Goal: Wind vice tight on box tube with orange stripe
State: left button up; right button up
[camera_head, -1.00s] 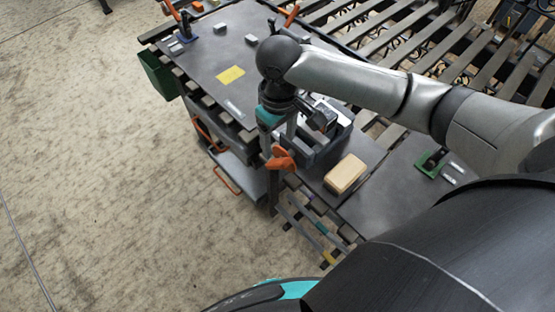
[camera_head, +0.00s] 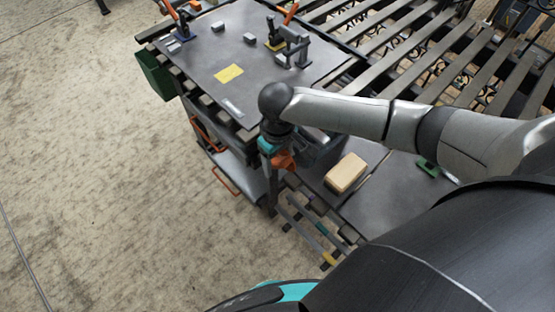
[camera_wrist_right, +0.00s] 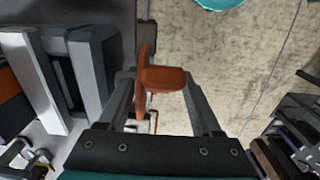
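The vice (camera_head: 322,150) is a dark grey body at the bench edge, partly hidden by my right arm. Its orange handle (camera_head: 284,160) sticks out over the edge, and shows in the right wrist view (camera_wrist_right: 165,79) with an upright orange bar. My right gripper (camera_wrist_right: 160,85) points down at the handle, with one finger on each side of it. The fingers look spread; I cannot tell whether they touch the handle. An orange patch (camera_wrist_right: 12,103) at the left of the wrist view may be the tube's stripe; the tube is not clear. My left gripper is not in view.
A tan block (camera_head: 346,172) lies right of the vice. A yellow sheet (camera_head: 229,73) and several clamps and small blocks are on the far tabletop (camera_head: 205,60). A green bin (camera_head: 157,75) hangs at its left. A slatted conveyor (camera_head: 400,50) runs behind. The left floor is clear.

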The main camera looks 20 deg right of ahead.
grip_shut()
dwell(0.3)
jog(key=shift+s+r+t+p, duration=0.15)
jog(key=shift+t+p, duration=0.35)
jog(key=shift+p, duration=0.5)
jog(key=shift+t+y+p, duration=0.5)
jog(key=shift+t+p, duration=0.5)
jog(key=shift+p, duration=0.15)
jog(key=shift+t+y+p, duration=0.4)
jog(key=shift+t+p, duration=0.05)
jog(key=shift+t, duration=0.45)
jog(key=shift+t+y, duration=0.3)
jog(key=shift+t, duration=0.5)
